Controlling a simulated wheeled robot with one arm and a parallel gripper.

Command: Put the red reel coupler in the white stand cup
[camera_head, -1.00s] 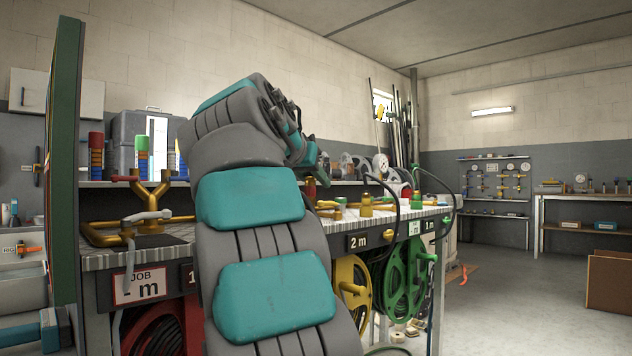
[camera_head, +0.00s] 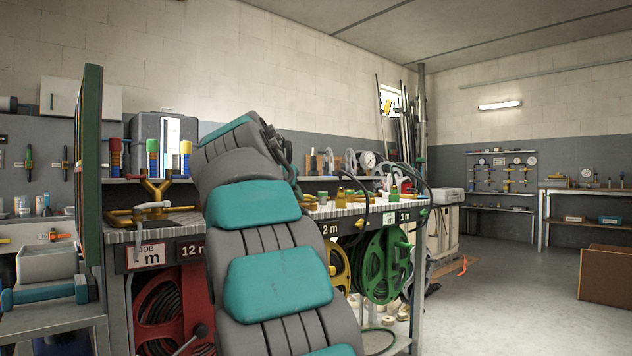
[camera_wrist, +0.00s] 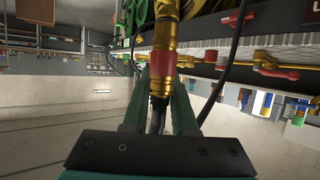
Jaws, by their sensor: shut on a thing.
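In the wrist view my gripper (camera_wrist: 163,92) is shut on the red reel coupler (camera_wrist: 162,80), a brass fitting with a red band. The coupler's brass body (camera_wrist: 164,42) extends away from the fingers, and a dark hose shows behind the grip. In the head view my own arm hides the gripper's fingers and the coupler. Several small white pieces stand on the bench top, one by a green-topped coupler (camera_head: 323,196). I cannot tell which, if any, is the white stand cup.
The workbench (camera_head: 160,232) carries brass fittings and a hose loop. Red (camera_head: 170,310) and green (camera_head: 384,265) reels hang below it. A tall green-edged panel (camera_head: 90,165) stands at its left end. Open floor (camera_head: 500,290) lies to the right.

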